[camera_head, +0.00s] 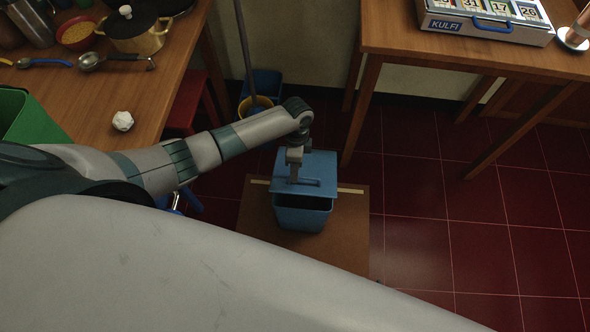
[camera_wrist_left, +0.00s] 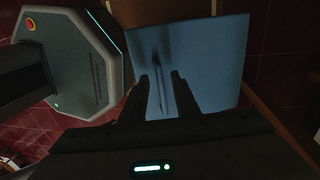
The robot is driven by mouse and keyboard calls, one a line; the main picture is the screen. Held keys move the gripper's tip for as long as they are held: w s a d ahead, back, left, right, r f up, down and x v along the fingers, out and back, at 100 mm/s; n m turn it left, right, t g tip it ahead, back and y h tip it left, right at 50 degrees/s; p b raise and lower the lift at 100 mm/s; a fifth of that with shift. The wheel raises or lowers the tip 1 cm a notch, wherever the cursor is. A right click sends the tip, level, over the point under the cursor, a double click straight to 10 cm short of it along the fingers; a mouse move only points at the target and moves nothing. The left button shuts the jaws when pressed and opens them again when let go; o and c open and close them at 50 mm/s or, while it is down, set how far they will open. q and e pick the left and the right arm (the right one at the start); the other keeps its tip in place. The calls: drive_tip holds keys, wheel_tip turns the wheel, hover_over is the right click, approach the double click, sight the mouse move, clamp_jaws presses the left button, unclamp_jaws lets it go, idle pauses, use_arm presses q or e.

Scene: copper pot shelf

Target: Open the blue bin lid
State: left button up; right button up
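The blue bin (camera_head: 302,218) stands on a brown board or low platform in the middle of the head view. Its blue lid (camera_head: 318,165) is tilted up at the back, and a dark opening shows below the lid's front edge. My left gripper (camera_head: 296,180) is over the lid, pointing down at it. In the left wrist view the lid (camera_wrist_left: 215,50) fills the area beyond the fingers, with a dark streak on it. The two fingers of the left gripper (camera_wrist_left: 163,82) are apart with nothing clearly between them; I cannot tell if they touch the lid. My right gripper is out of view.
A wooden counter (camera_head: 175,60) with pots and ladles is at left, and a red stool (camera_head: 187,105) beside it. A wooden table (camera_head: 400,35) with a box (camera_head: 487,18) is at upper right. Another blue container (camera_head: 265,82) stands behind. Red tiled floor (camera_head: 480,220) at right is clear.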

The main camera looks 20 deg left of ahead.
use_arm(q)
drive_tip(key=shift+f, duration=0.35)
clamp_jaws()
idle(1.3)
